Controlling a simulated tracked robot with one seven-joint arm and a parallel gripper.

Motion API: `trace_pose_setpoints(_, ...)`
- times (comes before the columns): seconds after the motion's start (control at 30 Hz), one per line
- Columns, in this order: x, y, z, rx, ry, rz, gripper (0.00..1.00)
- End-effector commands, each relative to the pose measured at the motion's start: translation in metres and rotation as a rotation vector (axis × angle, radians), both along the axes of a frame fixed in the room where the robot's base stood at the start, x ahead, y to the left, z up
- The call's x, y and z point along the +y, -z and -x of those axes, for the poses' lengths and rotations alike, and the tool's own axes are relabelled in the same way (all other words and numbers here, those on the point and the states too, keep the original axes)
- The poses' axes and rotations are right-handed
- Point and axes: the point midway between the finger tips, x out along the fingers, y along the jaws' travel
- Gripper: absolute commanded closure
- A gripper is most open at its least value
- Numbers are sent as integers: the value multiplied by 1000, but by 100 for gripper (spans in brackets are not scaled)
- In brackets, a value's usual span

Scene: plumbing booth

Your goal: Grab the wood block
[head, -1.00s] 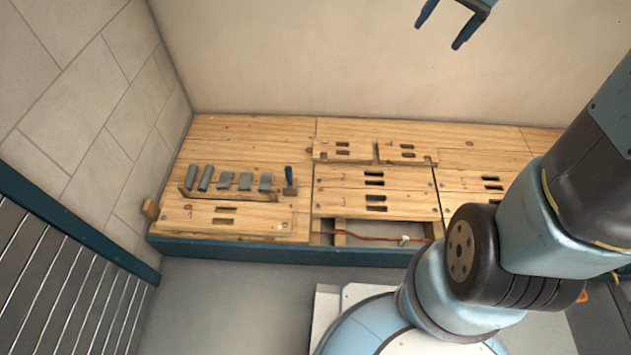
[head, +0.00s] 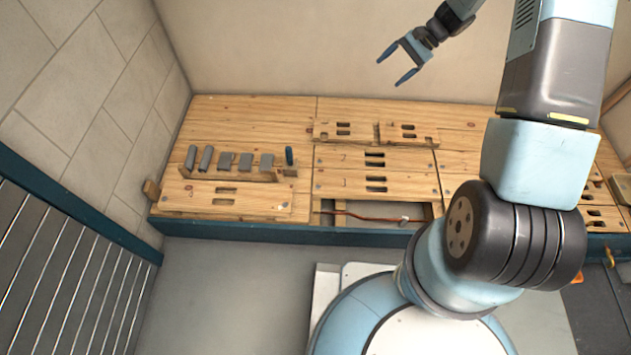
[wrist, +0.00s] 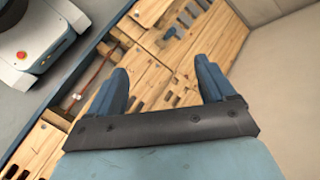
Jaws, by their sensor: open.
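A small wood block (head: 151,190) sits at the left end of the wooden bench (head: 235,112), against the tiled wall near the front corner. I cannot make it out clearly in the wrist view. My gripper (head: 391,70) is open and empty, high above the back of the bench, well to the right of the block and apart from it. In the wrist view my gripper (wrist: 161,66) spreads its two blue fingers over the bench with nothing between them.
A wooden rack (head: 225,174) holds several grey pieces and a dark blue upright piece (head: 289,156). Slotted wooden panels (head: 345,158) cover the bench's middle. A red pipe (head: 365,216) runs through an opening at the front. The tiled wall (head: 95,110) bounds the left side.

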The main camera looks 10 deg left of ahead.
Motion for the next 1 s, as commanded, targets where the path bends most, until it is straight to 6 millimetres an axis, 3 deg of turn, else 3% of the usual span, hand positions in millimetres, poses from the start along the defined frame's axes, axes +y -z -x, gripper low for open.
trace_pose_setpoints(0.03, 1, 21, -2, 27, 17, -15, 17)
trace_pose_setpoints(0.23, 8, 94, -8, 117, 89, -73, 17)
trace_pose_setpoints(0.53, 18, 209, 3, 249, 208, -149, 17)
trace_pose_setpoints(0.77, 26, 298, 27, 347, 307, -200, 17)
trace_pose_setpoints(1.0, 35, 389, 67, 446, 415, -244, 17)
